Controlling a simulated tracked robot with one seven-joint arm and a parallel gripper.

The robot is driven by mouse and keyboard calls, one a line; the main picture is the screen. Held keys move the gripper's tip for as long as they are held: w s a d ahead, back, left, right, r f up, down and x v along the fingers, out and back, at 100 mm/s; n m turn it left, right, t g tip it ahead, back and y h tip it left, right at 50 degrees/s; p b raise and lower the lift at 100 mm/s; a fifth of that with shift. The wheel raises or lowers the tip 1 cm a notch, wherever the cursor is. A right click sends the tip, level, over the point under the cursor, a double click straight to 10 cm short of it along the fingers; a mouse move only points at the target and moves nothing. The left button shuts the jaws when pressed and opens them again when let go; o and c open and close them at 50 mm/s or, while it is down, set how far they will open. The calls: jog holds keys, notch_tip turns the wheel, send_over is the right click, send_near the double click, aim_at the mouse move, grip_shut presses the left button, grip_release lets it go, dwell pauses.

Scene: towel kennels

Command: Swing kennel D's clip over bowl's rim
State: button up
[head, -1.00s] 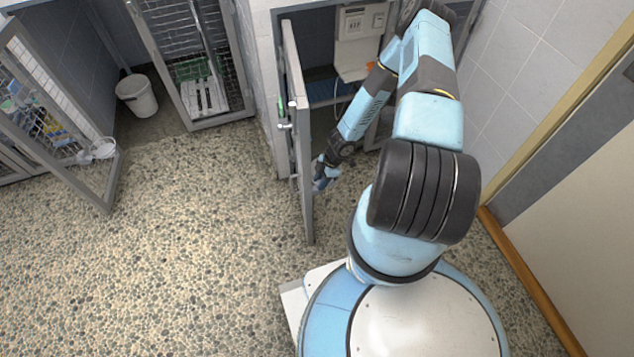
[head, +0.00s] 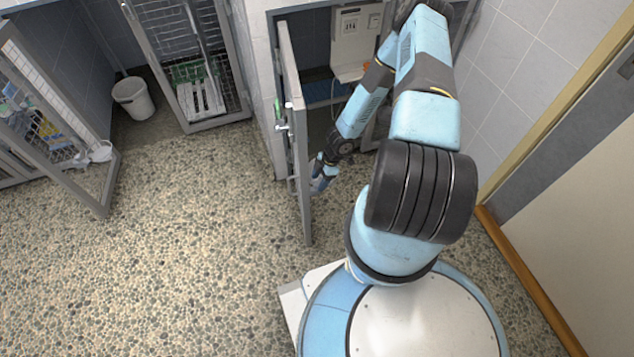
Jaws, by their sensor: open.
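My gripper (head: 321,186) is open. It is low beside the inner side of an open kennel door (head: 292,130), seen nearly edge-on, at the middle of the head view. The fingertips are small and partly in shadow, and I cannot tell whether they touch anything. No clip or bowl shows clearly at this door; the door and my arm may hide them. No label shows that marks it as kennel D. A white bowl (head: 101,152) shows at another open mesh door at the left.
The left mesh door (head: 50,125) stands open. A white bucket (head: 133,97) and another mesh kennel door (head: 190,60) are at the back left. A wall unit (head: 352,35) is behind my arm. A tiled wall and a door (head: 590,200) bound the right. The pebbled floor (head: 180,260) at left is clear.

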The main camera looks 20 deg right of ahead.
jog(key=v, duration=1.2)
jog(key=shift+r, duration=0.15)
jog(key=shift+w, duration=0.1)
